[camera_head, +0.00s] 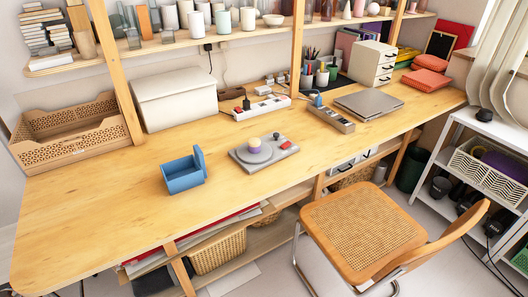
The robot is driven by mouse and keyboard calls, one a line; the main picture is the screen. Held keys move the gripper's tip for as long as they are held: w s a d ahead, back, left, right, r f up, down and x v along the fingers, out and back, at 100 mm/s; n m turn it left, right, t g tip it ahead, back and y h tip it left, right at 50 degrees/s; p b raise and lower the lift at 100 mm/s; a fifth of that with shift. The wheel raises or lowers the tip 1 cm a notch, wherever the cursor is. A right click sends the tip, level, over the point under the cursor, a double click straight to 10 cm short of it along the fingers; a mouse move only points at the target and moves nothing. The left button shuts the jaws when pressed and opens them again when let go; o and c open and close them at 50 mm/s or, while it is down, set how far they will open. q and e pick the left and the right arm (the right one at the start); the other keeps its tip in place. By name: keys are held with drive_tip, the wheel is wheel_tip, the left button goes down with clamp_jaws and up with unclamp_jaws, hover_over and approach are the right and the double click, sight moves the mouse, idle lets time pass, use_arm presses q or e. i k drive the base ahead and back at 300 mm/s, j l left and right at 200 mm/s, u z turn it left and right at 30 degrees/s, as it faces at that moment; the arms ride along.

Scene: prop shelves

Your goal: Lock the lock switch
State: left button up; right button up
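A small grey board (240,158) lies flat on the wooden desk (110,205), near its middle. On it stands a round knob (254,147) with a yellowish rim and purple top, on a grey disc. A red piece (287,145) sits at the board's right end, and a small dark peg (276,136) stands behind the knob. No part is plainly marked as the lock switch, and I cannot tell its position. Neither of my grippers is in view.
A blue open box (183,175) with a raised lid stands left of the board. A grey strip (331,118), a white power strip (262,107) and a laptop (368,104) lie behind it. A chair (362,233) stands at the front right. The desk's left part is clear.

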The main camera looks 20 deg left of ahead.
sight(287, 144)
drive_tip(key=i+j, duration=0.15)
drive_tip(key=i, duration=0.75)
